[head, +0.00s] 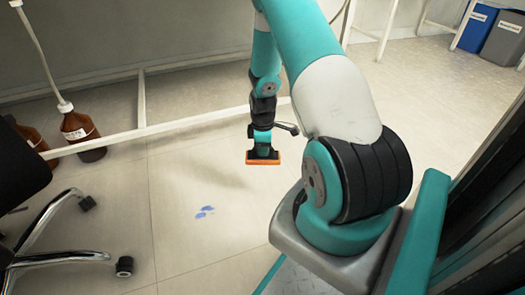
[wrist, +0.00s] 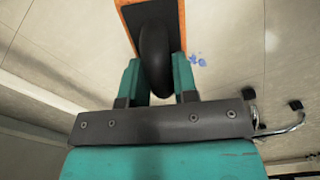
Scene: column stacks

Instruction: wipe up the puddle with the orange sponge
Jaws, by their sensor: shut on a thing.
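The orange sponge (head: 252,161) hangs below my gripper (head: 263,150) in the head view, held in the air over the floor. In the wrist view my gripper (wrist: 158,80) is shut on the dark handle on the sponge's back, and the orange sponge edge (wrist: 124,15) shows at the top. The puddle (head: 204,211) is a small blue patch on the pale floor, nearer to the head camera and to the left of the sponge. It also shows in the wrist view (wrist: 198,60), just right of the sponge. Sponge and puddle are apart.
An office chair (head: 60,225) with a wheeled base stands at left, near the puddle. Brown bottles (head: 82,135) stand by a white frame (head: 150,130) at the back left. Blue and grey bins (head: 490,32) are at the far right. The floor around the puddle is clear.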

